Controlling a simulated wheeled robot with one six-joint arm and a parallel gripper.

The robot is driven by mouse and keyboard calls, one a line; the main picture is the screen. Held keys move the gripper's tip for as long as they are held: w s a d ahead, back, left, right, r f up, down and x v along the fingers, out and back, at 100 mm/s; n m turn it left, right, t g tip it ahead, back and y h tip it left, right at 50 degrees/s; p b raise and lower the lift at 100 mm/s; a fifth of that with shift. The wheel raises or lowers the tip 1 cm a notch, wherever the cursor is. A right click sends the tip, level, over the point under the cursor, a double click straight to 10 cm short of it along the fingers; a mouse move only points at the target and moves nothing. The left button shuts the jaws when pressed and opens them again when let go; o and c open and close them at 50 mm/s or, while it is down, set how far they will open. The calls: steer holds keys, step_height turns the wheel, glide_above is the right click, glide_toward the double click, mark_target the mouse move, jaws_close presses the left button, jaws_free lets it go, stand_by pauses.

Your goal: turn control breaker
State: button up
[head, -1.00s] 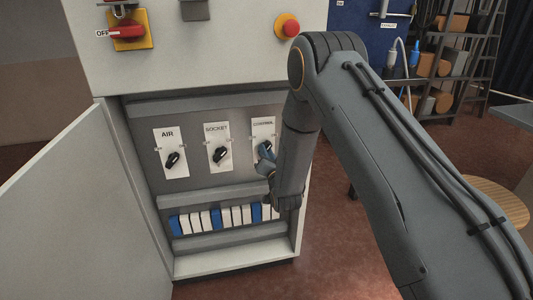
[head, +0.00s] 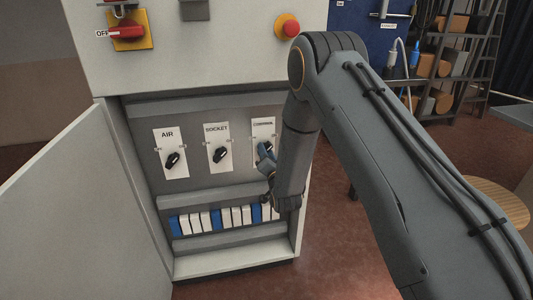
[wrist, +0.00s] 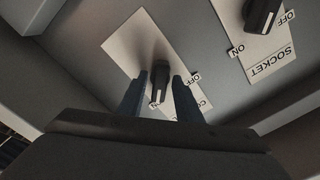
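The CONTROL breaker is a white plate (head: 263,128) at the right of the row inside the open cabinet. In the head view my gripper (head: 265,156) is in front of it and largely hides its knob. In the wrist view the black knob (wrist: 160,76) stands between the two dark blue fingers of my gripper (wrist: 160,82). Narrow gaps seem to show beside the knob, so the fingers look open around it.
The SOCKET breaker (head: 218,153) and AIR breaker (head: 170,158) are to the left. A row of blue and white modules (head: 215,220) lies below. The cabinet door (head: 90,225) stands open at left. A red switch (head: 125,33) and red button (head: 288,27) are above.

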steer(key=shift+s, duration=0.1)
steer(key=v, duration=0.7)
steer(key=shift+s, duration=0.3)
steer(key=shift+d, duration=0.1)
steer(key=s+d+r+n+g+h+p, duration=0.35)
steer(key=s+d+r+g, duration=0.4)
steer(key=d, duration=0.45)
steer(key=s+d+r+g+p, duration=0.1)
steer(key=s+d+r+g, duration=0.2)
steer(key=s, duration=0.7)
steer(key=s+d+r+n+g+h+p, duration=0.1)
steer(key=s+d+r+g+p, duration=0.1)
steer(key=s, duration=0.8)
steer(key=s+d+r+n+g+p, duration=0.1)
steer(key=s+d+r+g, duration=0.2)
steer(key=s, duration=0.7)
steer(key=shift+s+d+r+g, duration=0.25)
steer(key=shift+d+r+g, duration=0.15)
steer(key=shift+d+g, duration=0.4)
steer(key=shift+a+n+h, duration=0.15)
steer(key=shift+n+h, duration=0.1)
steer(key=shift+c, duration=0.4)
